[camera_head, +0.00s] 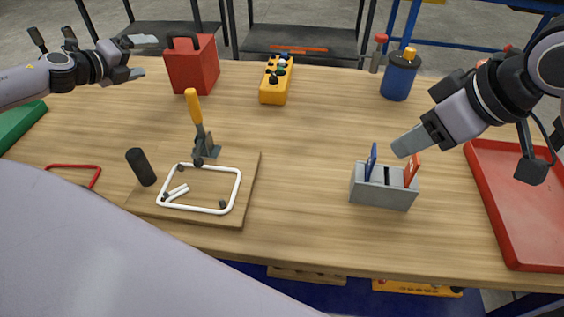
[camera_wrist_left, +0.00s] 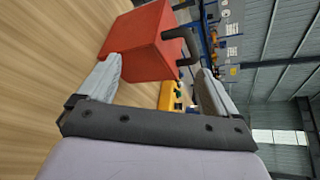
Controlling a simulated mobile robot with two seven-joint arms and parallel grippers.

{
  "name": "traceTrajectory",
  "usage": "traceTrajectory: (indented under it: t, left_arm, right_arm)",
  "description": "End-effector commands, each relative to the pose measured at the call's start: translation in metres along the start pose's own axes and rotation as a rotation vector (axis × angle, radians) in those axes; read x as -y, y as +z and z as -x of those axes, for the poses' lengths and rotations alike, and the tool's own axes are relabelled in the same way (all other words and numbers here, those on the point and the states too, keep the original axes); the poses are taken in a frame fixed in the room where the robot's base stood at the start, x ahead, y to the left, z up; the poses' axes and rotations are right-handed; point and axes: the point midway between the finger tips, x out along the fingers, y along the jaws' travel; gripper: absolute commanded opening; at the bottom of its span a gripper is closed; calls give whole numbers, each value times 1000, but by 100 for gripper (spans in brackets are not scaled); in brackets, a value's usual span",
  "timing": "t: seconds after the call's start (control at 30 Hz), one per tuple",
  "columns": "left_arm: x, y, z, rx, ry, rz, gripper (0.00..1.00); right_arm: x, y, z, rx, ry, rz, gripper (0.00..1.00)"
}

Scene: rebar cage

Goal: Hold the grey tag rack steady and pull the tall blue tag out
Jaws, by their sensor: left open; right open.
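The grey tag rack (camera_head: 381,195) stands on the table at the right of the middle in the head view. The tall blue tag (camera_head: 371,161) stands upright in its left part. An orange-red tag (camera_head: 412,168) stands in its right part, with a dark slot or tag between. My right gripper (camera_head: 408,143) is just above and behind the rack, apart from the blue tag as far as I can tell; one finger shows clearly. My left gripper (camera_head: 143,57) is open and empty at the far left, away from the rack. It also shows in the left wrist view (camera_wrist_left: 160,88).
A red box with a handle (camera_head: 192,65) stands near my left gripper. A wooden board (camera_head: 247,180) with a white tube frame and clamp lies left of the rack. A red tray (camera_head: 517,205) lies right. A blue canister (camera_head: 400,76) and yellow block (camera_head: 276,82) stand behind.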

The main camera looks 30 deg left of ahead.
Motion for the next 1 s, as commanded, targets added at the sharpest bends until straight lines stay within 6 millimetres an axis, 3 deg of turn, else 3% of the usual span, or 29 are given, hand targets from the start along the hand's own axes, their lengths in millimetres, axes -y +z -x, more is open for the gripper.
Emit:
traceTrajectory:
  t: [0.03, 0.2, 0.3, 0.4, 0.57, 0.73, 0.8, 1.0]
  left_arm:
    - [32, -4, 2, -32, -86, 101, 93]
    - [130, -9, 28, -187, -339, 389, 93]
    - [182, -11, 57, -307, -475, 515, 93]
    - [216, -29, 90, -460, -589, 564, 93]
    - [218, -96, 109, -666, -690, 405, 93]
    - [220, -186, 116, -854, -827, 123, 93]
    - [220, -220, 112, -888, -863, 4, 93]
    - [212, -295, 84, -854, -877, -280, 93]
  right_arm:
    - [0, 0, 0, 0, 0, 0, 43]
    - [0, 0, 0, 0, 0, 0, 43]
    - [0, 0, 0, 0, 0, 0, 43]
    - [0, 0, 0, 0, 0, 0, 43]
    - [0, 0, 0, 0, 0, 0, 43]
    - [0, 0, 0, 0, 0, 0, 43]
    - [0, 0, 0, 0, 0, 0, 43]
    - [0, 0, 0, 0, 0, 0, 43]
